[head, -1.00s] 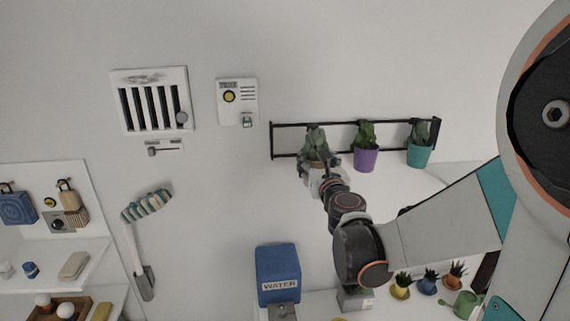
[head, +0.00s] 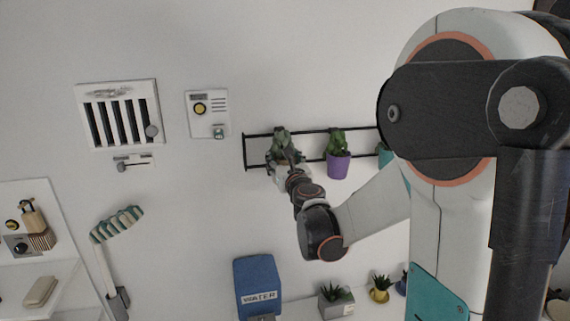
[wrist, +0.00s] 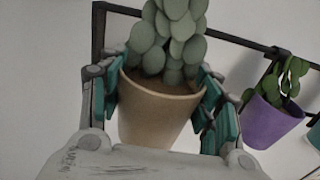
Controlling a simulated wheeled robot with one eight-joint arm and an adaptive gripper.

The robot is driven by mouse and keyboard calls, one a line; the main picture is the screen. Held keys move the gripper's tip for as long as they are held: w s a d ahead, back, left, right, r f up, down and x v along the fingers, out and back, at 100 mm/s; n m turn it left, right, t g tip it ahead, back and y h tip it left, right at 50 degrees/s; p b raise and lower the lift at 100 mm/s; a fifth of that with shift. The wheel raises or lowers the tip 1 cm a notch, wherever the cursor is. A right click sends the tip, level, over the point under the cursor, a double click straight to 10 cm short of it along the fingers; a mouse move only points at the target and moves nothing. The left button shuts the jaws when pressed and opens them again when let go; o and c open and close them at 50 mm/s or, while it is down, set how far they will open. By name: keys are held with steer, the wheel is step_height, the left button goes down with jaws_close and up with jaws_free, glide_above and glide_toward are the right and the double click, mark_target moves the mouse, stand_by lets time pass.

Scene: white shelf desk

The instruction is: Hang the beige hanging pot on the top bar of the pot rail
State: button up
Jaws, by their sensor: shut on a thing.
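The beige hanging pot (wrist: 155,112) holds a green succulent and is between the teal pads of my gripper (wrist: 165,105) in the wrist view. The gripper is shut on it, and the pot looks nearly upright. In the head view my gripper (head: 284,170) is at the left end of the black pot rail (head: 310,131), with the plant in front of the bars. The rail's top bar (wrist: 232,39) passes behind the plant in the wrist view. The plant hides the pot's hook, so I cannot tell whether it touches the bar.
A purple pot (head: 338,166) hangs on the rail to the right, with a teal pot (head: 384,155) beyond it, partly hidden by my arm. A blue water box (head: 257,283) and small potted plants stand below. The wall left of the rail holds a vent (head: 121,117) and a panel (head: 207,114).

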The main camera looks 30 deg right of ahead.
mark_target(281, 155)
steer(key=shift+p+x, duration=0.4)
steer(key=shift+x, duration=2.35)
steer(key=shift+s+f+b, duration=0.1)
steer(key=shift+f+b, duration=1.15)
steer(key=shift+f, duration=0.05)
steer(key=o, duration=1.5)
steer(key=shift+c, duration=0.2)
